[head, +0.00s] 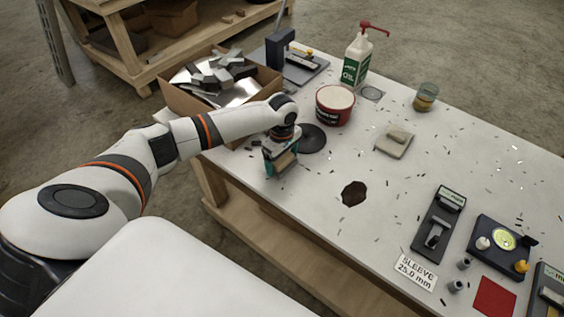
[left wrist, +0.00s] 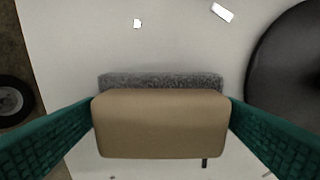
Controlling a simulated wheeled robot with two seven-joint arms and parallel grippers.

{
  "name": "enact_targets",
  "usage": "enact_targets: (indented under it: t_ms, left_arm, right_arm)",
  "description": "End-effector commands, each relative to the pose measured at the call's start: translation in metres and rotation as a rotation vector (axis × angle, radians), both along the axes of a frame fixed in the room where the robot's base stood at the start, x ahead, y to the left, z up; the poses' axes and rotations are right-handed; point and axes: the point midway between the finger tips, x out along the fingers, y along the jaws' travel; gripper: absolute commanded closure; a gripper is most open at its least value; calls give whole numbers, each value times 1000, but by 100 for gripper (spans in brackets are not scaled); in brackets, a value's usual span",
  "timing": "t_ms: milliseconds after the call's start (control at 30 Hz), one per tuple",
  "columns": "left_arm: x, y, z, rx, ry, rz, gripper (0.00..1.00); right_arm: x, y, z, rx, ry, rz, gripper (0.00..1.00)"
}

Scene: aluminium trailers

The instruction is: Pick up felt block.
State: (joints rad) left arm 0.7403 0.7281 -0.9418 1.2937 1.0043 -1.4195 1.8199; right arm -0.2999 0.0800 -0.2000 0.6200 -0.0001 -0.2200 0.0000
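The felt block is a tan block with a grey felt layer along its far side; it shows in the middle of the left wrist view (left wrist: 160,125) and small in the head view (head: 286,161). My left gripper (head: 280,160) is at the near left edge of the white table. Its teal fingers (left wrist: 161,110) meet the block's left and right sides, with no clear gap. The block is on or just over the table top; I cannot tell which. My right gripper is not in view.
A dark round disc (head: 312,138) lies close beside the gripper. A red tub (head: 334,105), an oil bottle (head: 357,58) and a box of metal offcuts (head: 178,99) stand behind. A pale pad (head: 393,148) and a dark patch (head: 354,194) are to the right. Small chips litter the table.

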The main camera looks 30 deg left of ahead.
Motion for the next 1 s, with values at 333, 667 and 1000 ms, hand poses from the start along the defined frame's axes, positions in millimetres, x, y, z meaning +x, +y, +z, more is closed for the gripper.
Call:
enact_targets:
  t_ms: [333,667,1000]
  left_arm:
    - [0,0,1,0,-1,0,43]
    - [2,0,41,-2,-6,-1,43]
    - [1,0,95,0,-3,0,43]
  right_arm:
    - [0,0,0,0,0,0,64]
    - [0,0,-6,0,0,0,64]
    - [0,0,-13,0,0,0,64]
